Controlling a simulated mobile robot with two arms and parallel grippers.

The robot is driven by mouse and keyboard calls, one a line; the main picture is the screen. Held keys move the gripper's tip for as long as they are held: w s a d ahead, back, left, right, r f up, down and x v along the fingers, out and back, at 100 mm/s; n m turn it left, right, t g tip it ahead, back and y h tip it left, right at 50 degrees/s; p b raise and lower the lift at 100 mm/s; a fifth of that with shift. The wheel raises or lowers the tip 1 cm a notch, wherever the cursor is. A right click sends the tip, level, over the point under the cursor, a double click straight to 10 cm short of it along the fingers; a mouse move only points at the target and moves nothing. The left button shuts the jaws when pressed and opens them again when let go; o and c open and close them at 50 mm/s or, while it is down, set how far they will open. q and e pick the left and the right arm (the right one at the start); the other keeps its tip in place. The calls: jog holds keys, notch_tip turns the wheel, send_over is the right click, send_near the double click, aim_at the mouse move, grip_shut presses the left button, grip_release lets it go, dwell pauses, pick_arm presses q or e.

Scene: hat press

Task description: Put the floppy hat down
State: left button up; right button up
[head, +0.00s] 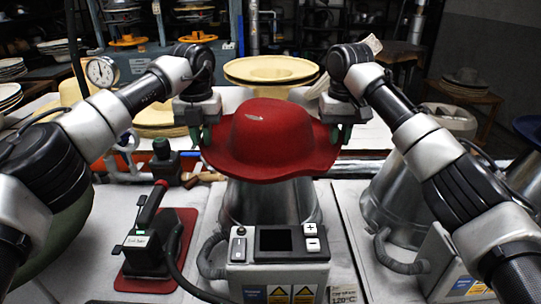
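The red floppy hat (268,135) is in the middle of the head view, crown up, with its wide brim drooping in waves. It is directly above or on a silver metal press form (268,203); I cannot tell whether they touch. My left gripper (205,134) is at the left edge of the brim, and my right gripper (339,134) is at the right edge. Both appear shut on the brim, one on each side. The fingertips are partly hidden by the hat.
A control box (279,276) with a screen stands in front of the form. A red-based iron-like tool (150,250) is at left. Another metal form (398,205) stands at right. Straw hats (271,69) and a dial gauge (101,72) are behind.

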pick_arm(q)
jog(key=o, duration=0.4)
pick_arm(e)
jog(key=o, duration=0.4)
pick_arm(q)
jog(key=shift+r, duration=0.1)
notch_tip(320, 180, up, 12)
jog(key=shift+f, duration=0.1)
pick_arm(e)
notch_tip(320, 180, up, 12)
jog(key=shift+r, duration=0.1)
dwell(0.3)
